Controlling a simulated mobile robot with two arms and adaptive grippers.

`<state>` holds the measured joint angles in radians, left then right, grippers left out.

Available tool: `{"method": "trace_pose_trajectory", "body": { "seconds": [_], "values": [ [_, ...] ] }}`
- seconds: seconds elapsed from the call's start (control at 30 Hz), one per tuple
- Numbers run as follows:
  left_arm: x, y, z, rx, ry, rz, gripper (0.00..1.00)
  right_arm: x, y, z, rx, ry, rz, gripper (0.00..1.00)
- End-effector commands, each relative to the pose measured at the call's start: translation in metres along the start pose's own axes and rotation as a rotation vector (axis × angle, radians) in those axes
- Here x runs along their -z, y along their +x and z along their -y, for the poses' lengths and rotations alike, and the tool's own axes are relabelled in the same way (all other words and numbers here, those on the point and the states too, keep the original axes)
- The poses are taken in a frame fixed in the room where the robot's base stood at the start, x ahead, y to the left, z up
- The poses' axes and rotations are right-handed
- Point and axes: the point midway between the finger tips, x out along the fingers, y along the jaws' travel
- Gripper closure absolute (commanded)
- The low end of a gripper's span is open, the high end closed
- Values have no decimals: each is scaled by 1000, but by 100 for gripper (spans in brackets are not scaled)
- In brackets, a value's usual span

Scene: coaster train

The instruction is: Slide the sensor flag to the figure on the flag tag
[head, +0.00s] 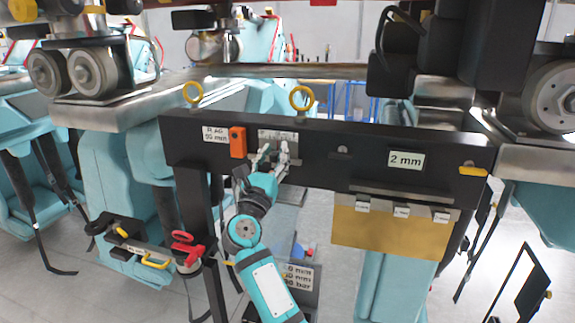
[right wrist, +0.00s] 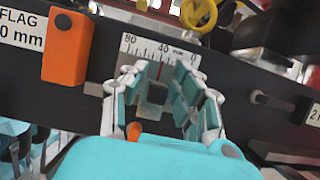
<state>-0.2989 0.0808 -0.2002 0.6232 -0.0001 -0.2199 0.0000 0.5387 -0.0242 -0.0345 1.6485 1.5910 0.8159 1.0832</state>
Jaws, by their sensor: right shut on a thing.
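The flag tag (head: 215,134) is a white label on the black beam, reading FLAG with a figure in mm that looks like 50. It is partly cut off in the right wrist view (right wrist: 22,29). A white scale (right wrist: 160,52) marked 80, 40, 0 from left to right sits beside an orange block (right wrist: 68,48). A thin red pointer line shows near the 40 mark, just left of it. My right gripper (right wrist: 160,95) is shut on the dark knob of the sensor flag (right wrist: 155,93) below the scale. The fingers hide part of the flag. My left gripper is out of view.
The black beam (head: 325,143) carries yellow rings (head: 302,98) above, a 2 mm tag (head: 406,160) and a tan plate (head: 385,232) to the right. A dark post stands left of my arm, with a red-handled part (head: 188,247). A peg (right wrist: 270,98) juts out right of the gripper.

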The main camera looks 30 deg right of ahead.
Motion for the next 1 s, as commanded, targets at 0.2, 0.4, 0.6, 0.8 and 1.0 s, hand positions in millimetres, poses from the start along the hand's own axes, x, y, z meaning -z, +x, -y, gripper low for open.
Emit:
{"method": "trace_pose_trajectory", "body": {
  "seconds": [0.2, 0.4, 0.6, 0.8, 1.0],
  "values": [
    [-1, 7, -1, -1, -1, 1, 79, 1, -1, -11, -3, -1, -3, 100],
    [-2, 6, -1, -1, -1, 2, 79, 1, -1, -11, -4, -2, -4, 68],
    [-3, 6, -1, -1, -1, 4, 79, 0, -1, -11, -4, -2, -2, 58],
    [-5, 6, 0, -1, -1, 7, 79, 0, -5, -11, -4, -1, -1, 58],
    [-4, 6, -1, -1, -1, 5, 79, 2, -34, -12, -6, -1, -5, 58]
  ]
}}
